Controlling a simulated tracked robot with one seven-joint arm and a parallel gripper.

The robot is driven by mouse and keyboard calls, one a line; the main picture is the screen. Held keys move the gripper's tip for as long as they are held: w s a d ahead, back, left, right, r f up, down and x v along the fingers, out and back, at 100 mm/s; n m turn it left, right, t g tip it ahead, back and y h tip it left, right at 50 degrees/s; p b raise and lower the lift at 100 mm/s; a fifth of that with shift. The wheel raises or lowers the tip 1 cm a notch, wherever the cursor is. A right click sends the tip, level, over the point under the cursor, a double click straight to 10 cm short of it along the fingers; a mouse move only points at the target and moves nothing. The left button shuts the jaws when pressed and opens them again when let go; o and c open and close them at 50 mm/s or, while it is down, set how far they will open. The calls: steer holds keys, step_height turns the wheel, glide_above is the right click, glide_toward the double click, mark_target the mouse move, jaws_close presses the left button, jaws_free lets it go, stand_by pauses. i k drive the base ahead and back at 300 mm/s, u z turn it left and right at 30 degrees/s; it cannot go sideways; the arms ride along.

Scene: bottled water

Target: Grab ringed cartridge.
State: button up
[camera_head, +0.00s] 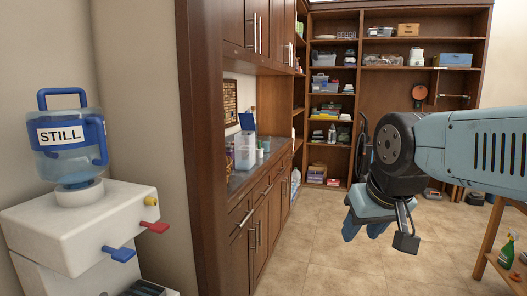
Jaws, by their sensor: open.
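A clear blue water jug (75,157) with a white STILL label sits neck down on the white dispenser (70,225) at the left. It has a blue loop handle on top and another on its right side. It may be the ringed cartridge; no other thing in view clearly fits that name. My gripper (364,229) hangs from my arm right of centre, fingers pointing down over the floor. It is open and looks empty, well to the right of the jug and apart from it.
The dispenser has yellow, red and blue taps on its right side. A brown cabinet with a counter (240,178) stands between it and my gripper. Shelves (330,100) with boxes line the back. A wooden table (492,240) is at the right edge. The tiled floor between is open.

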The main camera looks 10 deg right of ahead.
mark_target(259, 150)
steer(key=z, duration=0.15)
steer(key=i, duration=1.25)
steer(key=z, duration=0.4)
steer(key=i, duration=2.25)
steer(key=u, duration=0.35)
